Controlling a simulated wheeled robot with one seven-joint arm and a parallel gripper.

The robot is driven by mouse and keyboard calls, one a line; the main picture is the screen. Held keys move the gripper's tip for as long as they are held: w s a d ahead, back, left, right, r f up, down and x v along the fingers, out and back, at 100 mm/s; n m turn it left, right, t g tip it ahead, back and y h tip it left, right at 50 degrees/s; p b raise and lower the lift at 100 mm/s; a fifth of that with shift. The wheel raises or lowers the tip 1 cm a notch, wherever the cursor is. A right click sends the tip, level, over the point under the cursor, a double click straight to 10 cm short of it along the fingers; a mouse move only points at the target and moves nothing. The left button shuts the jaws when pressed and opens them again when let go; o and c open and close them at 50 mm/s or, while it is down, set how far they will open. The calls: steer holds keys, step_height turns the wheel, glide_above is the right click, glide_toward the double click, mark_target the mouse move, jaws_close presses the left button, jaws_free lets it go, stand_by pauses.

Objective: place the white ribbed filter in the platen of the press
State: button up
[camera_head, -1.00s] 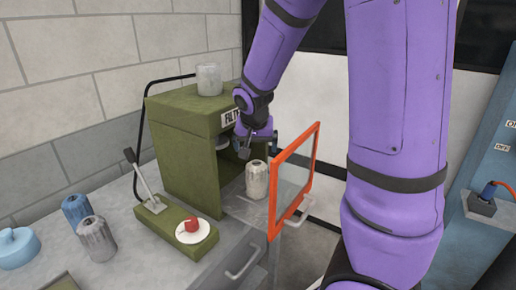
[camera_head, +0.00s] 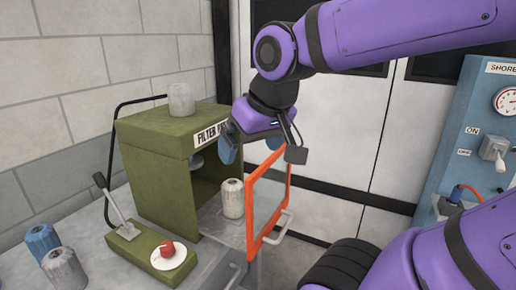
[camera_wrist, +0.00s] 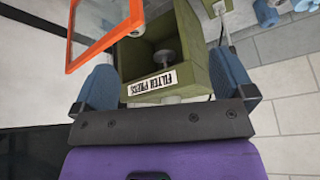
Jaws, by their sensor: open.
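The white ribbed filter (camera_head: 232,198) stands upright at the open mouth of the green filter press (camera_head: 152,160). It rests on the pale platen (camera_head: 214,226) at the press's front, and nothing holds it. My gripper (camera_head: 262,150) is open and empty, above and to the right of the filter, in front of the press's upper edge. In the wrist view, the two blue fingers of my gripper (camera_wrist: 165,75) are spread wide, with the press (camera_wrist: 205,50) between and beyond them.
The orange-framed clear door (camera_head: 268,200) stands open just right of the filter. A red knob (camera_head: 167,249) and a lever (camera_head: 115,205) are left of the press. A grey ribbed filter (camera_head: 62,268) and a blue one (camera_head: 42,240) stand at the far left.

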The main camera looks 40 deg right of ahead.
steer(key=s, duration=0.1)
steer(key=s+a, duration=0.1)
steer(key=s+n, duration=0.1)
steer(key=shift+s+a+r, duration=0.1)
steer(key=shift+a+r, duration=0.15)
steer(key=shift+r, duration=0.1)
stand_by(0.8)
